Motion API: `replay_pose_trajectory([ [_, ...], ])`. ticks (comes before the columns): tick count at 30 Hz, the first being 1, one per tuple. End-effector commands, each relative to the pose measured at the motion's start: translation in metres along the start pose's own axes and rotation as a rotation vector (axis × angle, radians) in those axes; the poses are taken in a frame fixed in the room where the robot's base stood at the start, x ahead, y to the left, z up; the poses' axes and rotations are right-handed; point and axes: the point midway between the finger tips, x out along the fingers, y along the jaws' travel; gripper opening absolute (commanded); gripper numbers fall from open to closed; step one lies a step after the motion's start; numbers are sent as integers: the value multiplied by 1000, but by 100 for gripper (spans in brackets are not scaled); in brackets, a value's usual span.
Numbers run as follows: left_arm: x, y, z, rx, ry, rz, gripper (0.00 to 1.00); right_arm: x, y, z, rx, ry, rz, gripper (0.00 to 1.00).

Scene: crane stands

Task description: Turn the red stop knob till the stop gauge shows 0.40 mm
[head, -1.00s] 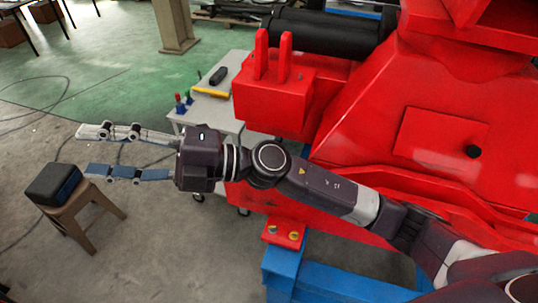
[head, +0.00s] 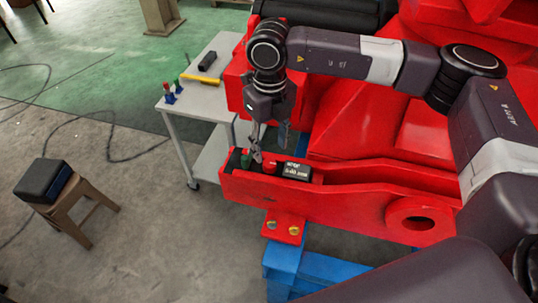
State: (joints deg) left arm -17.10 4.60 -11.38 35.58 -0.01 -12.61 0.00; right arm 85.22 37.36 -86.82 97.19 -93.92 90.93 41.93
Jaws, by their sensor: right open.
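The red stop knob (head: 269,166) sits in the slot of the red crane frame, partly hidden by my gripper. The stop gauge (head: 297,171) is the small black display just right of the knob. Its white digits look like they end in .40 mm, but they are too small to read surely. My right gripper (head: 269,147) is open and points down, its fingers just above the red knob. I cannot tell whether a finger touches it. My left gripper is not in view.
A green knob (head: 246,159) stands close left of the red one. The slot's red walls (head: 340,198) rise around them. A grey trolley (head: 203,101) with small tools stands behind left. A stool (head: 72,212) with a black case (head: 43,180) is far left. The floor between is clear.

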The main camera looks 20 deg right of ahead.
Motion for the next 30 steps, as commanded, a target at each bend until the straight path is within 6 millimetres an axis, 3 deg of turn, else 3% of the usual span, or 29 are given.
replay_pose_trajectory([
  [9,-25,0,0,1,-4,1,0,45,1,-1,-1,4,3,44],
  [21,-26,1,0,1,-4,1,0,57,2,0,-3,0,4,44],
  [30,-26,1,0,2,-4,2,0,57,2,0,-2,0,4,11],
])
